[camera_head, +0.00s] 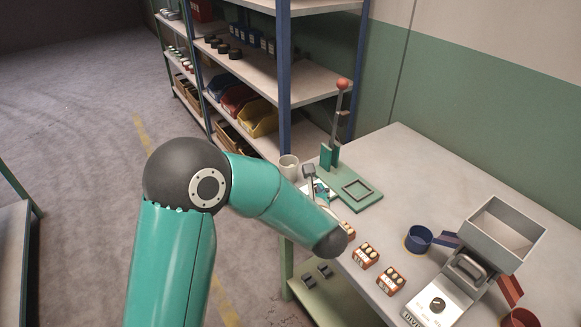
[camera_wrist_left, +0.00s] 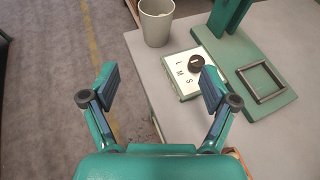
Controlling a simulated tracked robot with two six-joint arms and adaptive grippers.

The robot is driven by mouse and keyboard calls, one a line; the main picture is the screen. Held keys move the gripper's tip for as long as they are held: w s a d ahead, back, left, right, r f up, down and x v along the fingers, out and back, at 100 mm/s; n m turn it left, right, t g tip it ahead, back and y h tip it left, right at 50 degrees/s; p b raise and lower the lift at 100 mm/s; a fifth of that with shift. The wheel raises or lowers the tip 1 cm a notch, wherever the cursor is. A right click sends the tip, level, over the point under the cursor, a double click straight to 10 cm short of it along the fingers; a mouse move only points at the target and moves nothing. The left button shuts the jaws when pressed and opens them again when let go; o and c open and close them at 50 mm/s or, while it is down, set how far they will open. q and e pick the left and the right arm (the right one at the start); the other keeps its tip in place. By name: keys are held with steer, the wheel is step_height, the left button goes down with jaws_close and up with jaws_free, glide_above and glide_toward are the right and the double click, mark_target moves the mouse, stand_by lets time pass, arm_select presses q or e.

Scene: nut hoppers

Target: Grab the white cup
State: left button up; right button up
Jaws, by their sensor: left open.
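The white cup (camera_head: 289,167) stands upright near the far left corner of the grey table in the head view. In the left wrist view the cup (camera_wrist_left: 156,22) is at the top, beyond my fingertips and apart from them, with its open rim facing up. My left gripper (camera_wrist_left: 160,80) is open, its two fingers spread wide with nothing between them. In the head view the gripper is mostly hidden behind my teal forearm. My right gripper is in neither view.
A white box marked L M S with a dark knob (camera_wrist_left: 197,63) sits right of the cup. A green press (camera_head: 357,190) stands beyond it. A hopper scale (camera_head: 440,303), blue cup (camera_head: 418,240) and orange packs (camera_head: 366,255) lie right. Shelves (camera_head: 255,70) stand behind.

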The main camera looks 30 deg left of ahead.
mark_target(290, 175)
arm_select(q)
steer(key=x, duration=0.3)
steer(key=p+x, duration=0.1)
steer(key=x, duration=0.3)
steer(key=p+x, duration=0.1)
steer(key=x, duration=0.3)
steer(key=shift+s+a+r, duration=0.1)
steer(key=shift+s+a, duration=0.1)
steer(key=shift+a, duration=0.3)
steer(key=p+x, duration=0.2)
steer(key=x, duration=0.2)
steer(key=shift+w+d, duration=0.1)
steer(key=shift+w, duration=0.1)
steer(key=shift+w+a+f, duration=0.35)
steer(key=shift+f, duration=0.1)
steer(key=c, duration=1.3)
